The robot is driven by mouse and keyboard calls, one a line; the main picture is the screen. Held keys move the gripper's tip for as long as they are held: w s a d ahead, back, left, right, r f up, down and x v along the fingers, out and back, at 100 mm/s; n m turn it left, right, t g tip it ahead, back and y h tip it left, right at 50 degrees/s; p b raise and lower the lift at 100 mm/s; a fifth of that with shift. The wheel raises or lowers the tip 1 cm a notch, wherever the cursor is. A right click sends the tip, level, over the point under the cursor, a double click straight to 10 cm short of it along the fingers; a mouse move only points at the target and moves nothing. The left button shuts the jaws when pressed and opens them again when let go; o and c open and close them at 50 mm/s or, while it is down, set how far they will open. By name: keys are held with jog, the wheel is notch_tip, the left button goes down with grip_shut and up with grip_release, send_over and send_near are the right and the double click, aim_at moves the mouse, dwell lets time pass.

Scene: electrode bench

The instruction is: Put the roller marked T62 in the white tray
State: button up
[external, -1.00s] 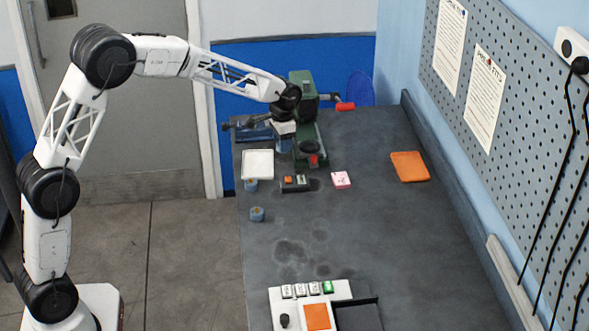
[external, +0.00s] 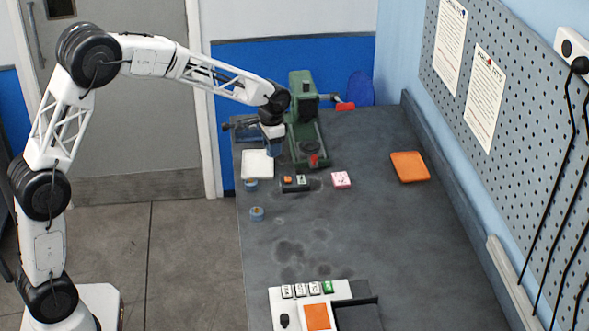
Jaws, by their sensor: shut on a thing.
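The white tray (external: 258,174) lies on the left edge of the dark bench. My gripper (external: 273,152) points down just beyond the tray's right rim, above the bench. It is shut on a small blue roller (external: 273,148), mostly hidden by the gripper and too small for its marking to be read. No T62 marking is legible.
A green machine (external: 306,125) stands right of my gripper. A dark block with an orange button (external: 296,184) and a pink block (external: 341,180) lie in front. An orange pad (external: 409,166) is at the right. A control panel (external: 279,301) is nearest. Mid-bench is clear.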

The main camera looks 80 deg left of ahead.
jog(key=shift+s, duration=0.15)
jog(key=s+d+f, duration=0.1)
jog(key=s+f, duration=0.1)
jog(key=s, duration=0.6)
jog(key=s+d+f+m, duration=0.1)
jog(key=s+d+f, duration=0.1)
jog(key=s, duration=0.6)
jog(key=shift+s, duration=0.4)
jog(key=shift+w, duration=0.15)
send_over(258, 165)
jog(key=shift+f, duration=0.75)
jog(key=shift+f, duration=1.75)
jog(key=shift+f, duration=0.1)
jog(key=o, duration=1)
